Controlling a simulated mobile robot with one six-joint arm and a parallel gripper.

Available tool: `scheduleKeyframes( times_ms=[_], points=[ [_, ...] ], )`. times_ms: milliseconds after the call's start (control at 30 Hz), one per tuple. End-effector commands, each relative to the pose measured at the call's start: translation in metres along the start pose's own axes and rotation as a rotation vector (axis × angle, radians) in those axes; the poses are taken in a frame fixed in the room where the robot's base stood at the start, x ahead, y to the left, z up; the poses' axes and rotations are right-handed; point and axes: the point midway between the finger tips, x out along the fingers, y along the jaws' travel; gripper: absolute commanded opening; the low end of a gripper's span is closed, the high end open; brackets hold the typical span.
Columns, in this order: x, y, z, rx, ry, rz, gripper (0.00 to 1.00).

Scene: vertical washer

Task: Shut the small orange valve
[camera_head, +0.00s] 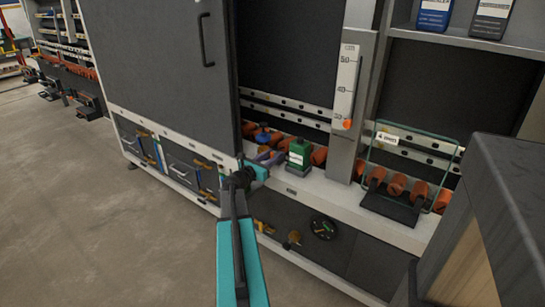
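A small bright orange knob (347,124) sits at the lower end of a white scale strip on the grey upright; I cannot tell whether it is the valve or only a marker. A small orange-brown fitting (293,239) shows lower down in the dark recess under the ledge, and could also be the valve. My gripper (245,177) is in front of the cabinet, near the lower right corner of the grey door, left of and below the knob and above the lower fitting. Its fingers are too small and dark to read.
A grey sliding door (155,65) covers the left of the cabinet. A green block (300,152), blue and orange pieces line the ledge. A wire-framed black stand (393,207) is to the right. A dark grey bench (512,190) blocks the lower right. Floor (110,245) at left is clear.

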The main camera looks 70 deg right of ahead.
Motion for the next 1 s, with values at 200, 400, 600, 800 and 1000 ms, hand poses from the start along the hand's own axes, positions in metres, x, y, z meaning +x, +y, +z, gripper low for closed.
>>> scheduleKeyframes(
  times_ms=[200,400,600,800,1000],
  points=[
    [-0.009,0.0,0.001,0.0,0.0,0.001,0.33],
    [-0.03,-0.001,0.001,0.0,0.0,0.002,0.33],
    [-0.058,-0.001,0.001,-0.001,0.0,0.003,0.33],
    [-0.087,-0.002,0.001,-0.001,0.0,0.001,0.33],
    [-0.116,-0.002,0.0,-0.001,0.001,0.0,0.33]
  ],
)
